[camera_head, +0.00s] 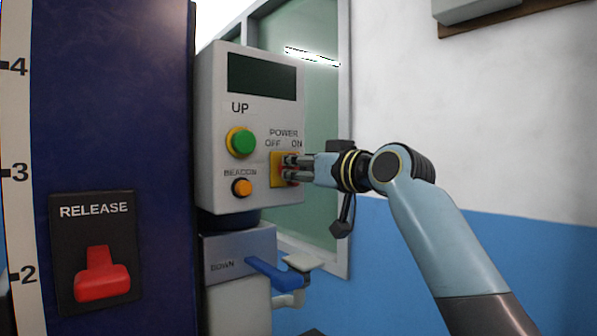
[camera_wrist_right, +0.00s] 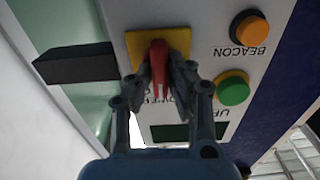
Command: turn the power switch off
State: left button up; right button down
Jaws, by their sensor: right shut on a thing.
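The power switch is a red handle (camera_wrist_right: 158,58) on a yellow plate (camera_head: 276,172) low on the right of the grey control box (camera_head: 250,90). The labels POWER, OFF and ON sit above it, OFF on the left and ON on the right. My right gripper (camera_head: 290,167) reaches in from the right and is shut on the red handle. In the right wrist view, upside down, its fingers (camera_wrist_right: 163,80) lie on both sides of the handle. The fingers cover much of the handle, so I cannot tell its setting. My left gripper is out of view.
A green UP button (camera_head: 243,143) and orange BEACON button (camera_head: 242,188) sit left of the switch. Below are a DOWN box (camera_head: 237,262) and blue lever (camera_head: 283,277). A blue column (camera_head: 115,130) with a red RELEASE handle (camera_head: 101,278) stands left.

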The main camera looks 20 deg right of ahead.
jog(key=n+b, duration=0.1)
jog(key=n, duration=0.3)
jog(key=shift+a+n, duration=0.1)
jog(key=shift+n, duration=0.2)
jog(key=shift+n+b, duration=0.7)
jog(key=shift+n, duration=1.1)
jog(key=c, duration=1.3)
grip_release()
jog(key=shift+s, duration=0.1)
jog(key=shift+s, duration=0.2)
jog(key=v, duration=1.1)
jog(key=shift+s, duration=0.3)
